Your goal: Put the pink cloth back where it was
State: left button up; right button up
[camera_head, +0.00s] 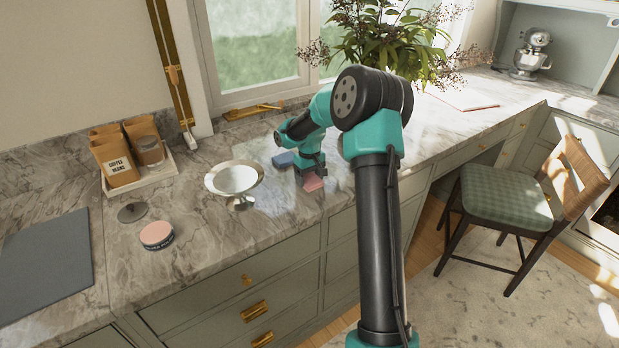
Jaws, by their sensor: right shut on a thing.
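The pink cloth (313,183) shows as a small folded piece at the tip of my right gripper (309,171), near the front edge of the marble counter. My right gripper is shut on the pink cloth. I cannot tell whether the cloth touches the counter. A blue cloth (284,159) lies on the counter just left of the gripper, partly hidden behind it. My left gripper is not in view.
A metal pedestal bowl (240,199) stands left of the gripper. Further left are a pink-topped tin (157,235), a dark disc (132,212), a tray (167,168) with coffee bags, and a grey mat (45,266). A plant (390,40) stands behind my arm.

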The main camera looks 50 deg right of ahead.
aim_at(310, 178)
jog(key=shift+f, duration=0.1)
jog(key=o, duration=0.9)
notch_tip(310, 178, up, 12)
dwell(0.4)
jog(key=shift+w+d, duration=0.1)
dwell(0.3)
